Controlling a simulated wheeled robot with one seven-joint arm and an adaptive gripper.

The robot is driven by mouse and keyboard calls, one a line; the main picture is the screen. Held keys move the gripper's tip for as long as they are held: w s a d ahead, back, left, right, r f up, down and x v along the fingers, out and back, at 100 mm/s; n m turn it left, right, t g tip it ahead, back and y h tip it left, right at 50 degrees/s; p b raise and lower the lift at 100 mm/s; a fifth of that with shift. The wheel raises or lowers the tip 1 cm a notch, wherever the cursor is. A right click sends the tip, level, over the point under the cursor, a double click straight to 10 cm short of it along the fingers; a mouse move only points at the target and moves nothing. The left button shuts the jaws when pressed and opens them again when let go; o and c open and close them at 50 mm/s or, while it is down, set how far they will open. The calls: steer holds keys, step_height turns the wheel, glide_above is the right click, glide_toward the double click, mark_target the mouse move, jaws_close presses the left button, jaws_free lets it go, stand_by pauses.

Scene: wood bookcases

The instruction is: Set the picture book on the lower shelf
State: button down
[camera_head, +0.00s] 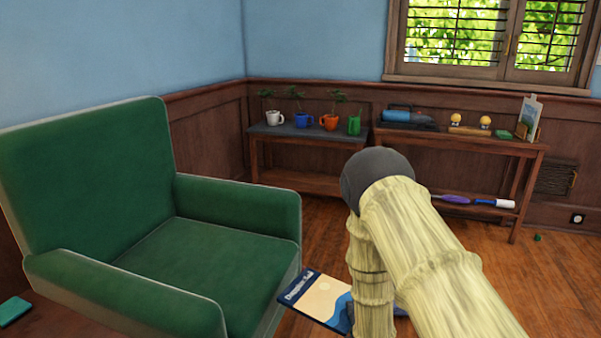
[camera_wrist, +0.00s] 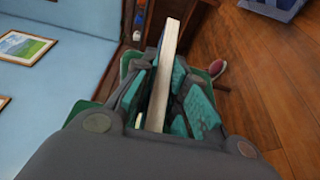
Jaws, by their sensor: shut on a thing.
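The picture book (camera_head: 322,300) has a dark blue cover with a pale panel and white title letters. In the head view it shows low in front of the green armchair, partly hidden by my arm. In the wrist view its pale page edge (camera_wrist: 168,75) stands between the teal-padded fingers of my gripper (camera_wrist: 172,88), which is shut on it. The head view hides the gripper behind my arm. Two low wood bookcases stand against the back wall. The lower shelf of the right one (camera_head: 500,211) holds a purple thing and a blue-and-white thing. The left one's lower shelf (camera_head: 300,180) looks bare where visible.
A green armchair (camera_head: 235,255) fills the left side. Mugs with plants (camera_head: 303,121) stand on the left bookcase top; several items are on the right one. The wrist view shows a blue-grey bin (camera_wrist: 272,8) and a red thing (camera_wrist: 216,68) on the floor.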

step_height(320, 180, down, 3)
steer(key=d+b, duration=0.2)
steer(key=s+r+p, duration=0.3)
steer(key=r+p, duration=1.4)
steer(key=r, duration=0.1)
steer(key=s+r+p, duration=0.3)
steer(key=r+p, duration=1.3)
steer(key=r, duration=0.2)
steer(key=shift+r+h+p, duration=0.3)
steer(key=shift+r+p, duration=0.05)
steer(key=shift+r, duration=0.05)
